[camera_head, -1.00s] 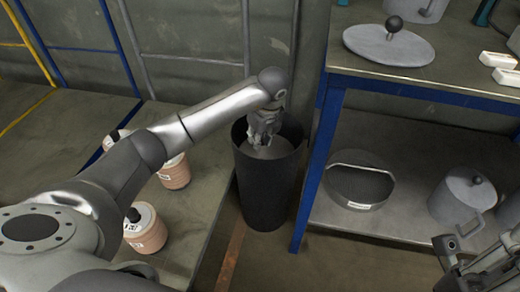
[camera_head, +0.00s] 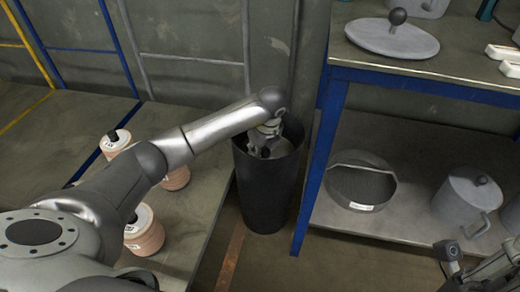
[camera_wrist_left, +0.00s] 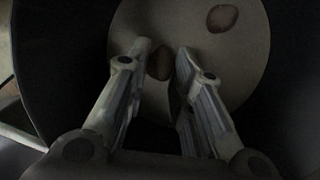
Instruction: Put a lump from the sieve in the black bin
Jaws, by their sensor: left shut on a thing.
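The black bin (camera_head: 265,195) stands on the floor between the low table and the shelf unit. My left gripper (camera_head: 262,150) reaches down into its mouth. In the left wrist view the left gripper (camera_wrist_left: 160,55) is shut on a dark brownish lump (camera_wrist_left: 159,63) between its fingertips. Another reddish-brown lump (camera_wrist_left: 222,18) lies apart on the pale surface inside the bin. The round grey sieve (camera_head: 361,186), with a bar handle and a white label, sits on the lower shelf; I cannot make out lumps in it. My right gripper (camera_head: 450,255) is at the lower right edge, partly cut off.
Several pinkish containers with dark knobs (camera_head: 144,236) stand on the low table (camera_head: 195,215) at left. A grey lidded pot (camera_head: 465,198) stands right of the sieve. A blue shelf post (camera_head: 318,170) rises close beside the bin. A grey disc lid (camera_head: 392,37) lies on the top shelf.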

